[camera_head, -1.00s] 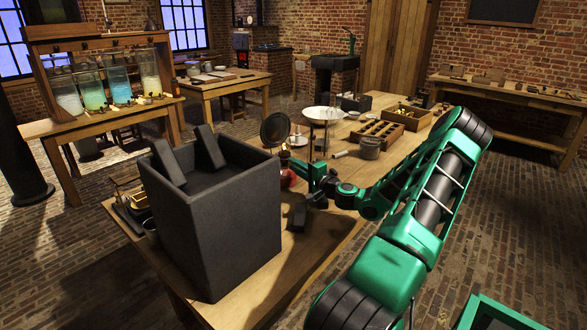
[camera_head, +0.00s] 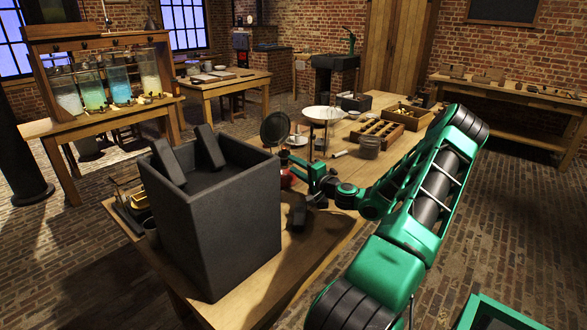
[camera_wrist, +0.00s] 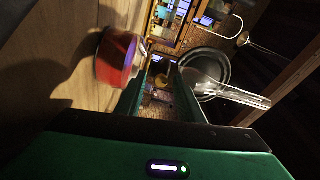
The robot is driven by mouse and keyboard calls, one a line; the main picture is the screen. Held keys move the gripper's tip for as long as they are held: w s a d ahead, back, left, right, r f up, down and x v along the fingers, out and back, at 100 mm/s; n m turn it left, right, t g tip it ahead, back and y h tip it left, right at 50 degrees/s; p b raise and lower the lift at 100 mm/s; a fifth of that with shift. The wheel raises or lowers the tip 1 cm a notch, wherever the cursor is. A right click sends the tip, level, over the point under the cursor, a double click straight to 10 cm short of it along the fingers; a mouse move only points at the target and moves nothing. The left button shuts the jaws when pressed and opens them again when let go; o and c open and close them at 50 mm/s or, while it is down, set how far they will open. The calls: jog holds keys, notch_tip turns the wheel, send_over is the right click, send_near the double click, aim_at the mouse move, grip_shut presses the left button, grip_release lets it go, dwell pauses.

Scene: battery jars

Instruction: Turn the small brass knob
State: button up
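A lamp with a red body (camera_wrist: 118,57) stands at the far side of the bench, with a clear glass chimney (camera_wrist: 225,90) and a round dark reflector (camera_head: 275,128). The red body also shows in the head view (camera_head: 286,180). A small brass part, apparently the knob (camera_wrist: 163,81), shows between my fingertips in the wrist view. My gripper (camera_wrist: 161,72) has its two green fingers apart, one on each side of this brass part. I cannot tell whether they touch it. In the head view my gripper (camera_head: 308,168) is at the lamp, and the knob is hidden.
A tall dark open box (camera_head: 225,235) stands on the near end of the wooden bench (camera_head: 330,240), left of my arm. A wooden compartment tray (camera_head: 376,133) and a white round dish (camera_head: 324,112) are farther back. Glass jars (camera_head: 120,85) stand on the left table.

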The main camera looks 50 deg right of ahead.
jog(key=s+a, duration=0.1)
jog(key=s, duration=0.9)
jog(key=shift+s+a, duration=0.15)
jog(key=shift+s, duration=0.2)
